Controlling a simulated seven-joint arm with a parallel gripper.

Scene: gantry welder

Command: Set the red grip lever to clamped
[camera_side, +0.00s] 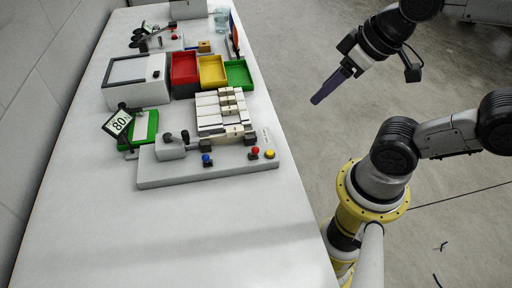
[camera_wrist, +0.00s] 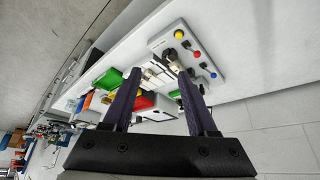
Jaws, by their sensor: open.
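The red grip lever, a small red-knobbed lever (camera_side: 255,151), stands at the front right of the grey welder base (camera_side: 180,179). It also shows in the wrist view (camera_wrist: 197,54), between a yellow knob (camera_wrist: 179,34) and a blue knob (camera_wrist: 213,75). I cannot tell its setting from its small size. My gripper (camera_side: 318,99) has purple fingers and hangs over the floor side, up and right of the welder, well apart from the lever. In the wrist view its two fingers (camera_wrist: 159,72) are spread with nothing held between them.
Behind the welder stand red (camera_side: 184,72), yellow (camera_side: 212,72) and green (camera_side: 238,75) bins and a grey box (camera_side: 136,80). A green-based display reading 80 (camera_side: 119,122) stands left. The near part of the white table (camera_side: 170,235) is clear.

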